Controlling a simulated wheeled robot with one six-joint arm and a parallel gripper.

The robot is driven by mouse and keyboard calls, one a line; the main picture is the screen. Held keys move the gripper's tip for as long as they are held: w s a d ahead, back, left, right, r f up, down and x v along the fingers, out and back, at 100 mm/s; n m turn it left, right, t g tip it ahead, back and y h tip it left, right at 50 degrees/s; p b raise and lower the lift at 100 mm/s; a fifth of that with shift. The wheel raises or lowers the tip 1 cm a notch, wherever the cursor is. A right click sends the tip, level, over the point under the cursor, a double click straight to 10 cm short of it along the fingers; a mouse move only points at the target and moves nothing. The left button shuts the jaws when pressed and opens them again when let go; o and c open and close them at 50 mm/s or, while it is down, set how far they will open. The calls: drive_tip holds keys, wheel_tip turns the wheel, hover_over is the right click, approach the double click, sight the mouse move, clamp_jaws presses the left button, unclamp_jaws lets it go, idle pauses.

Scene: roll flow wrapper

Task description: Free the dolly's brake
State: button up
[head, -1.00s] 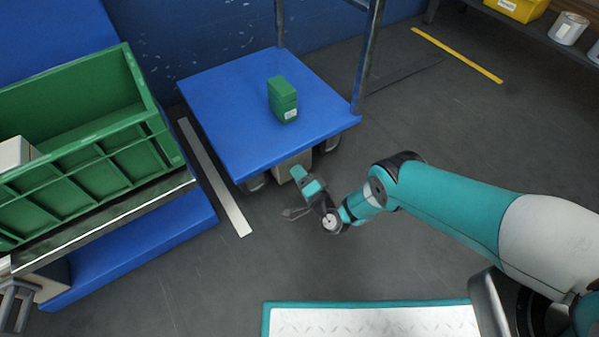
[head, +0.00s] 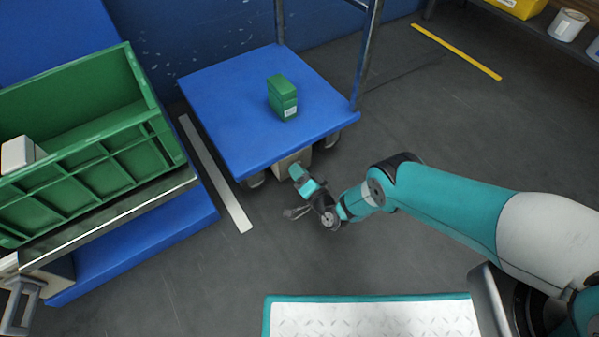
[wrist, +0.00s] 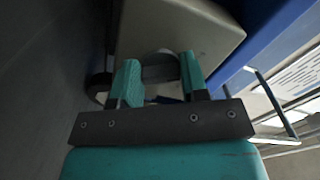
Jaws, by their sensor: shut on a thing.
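The dolly (head: 230,125) is a blue platform on casters with a metal push handle. A beige block (head: 293,160) hangs under its front edge and fills the upper middle of the wrist view (wrist: 185,30). My gripper (head: 297,171) is low at that edge, in front of the block. In the wrist view, its two teal fingers (wrist: 158,76) are closed on a dark grey piece, seemingly the brake lever (wrist: 158,68). In the head view the grip itself is too small to make out.
A green box (head: 283,97) stands on the dolly. A green crate (head: 130,150) on a blue stand (head: 140,245) is at left, with a white strip (head: 215,175) on the floor between. A teal-edged plate (head: 370,318) lies in front.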

drive_tip(key=o, duration=0.9)
drive_tip(key=shift+p+v, duration=4.2)
drive_tip(key=shift+v, duration=4.5)
drive_tip(key=shift+w, duration=0.1)
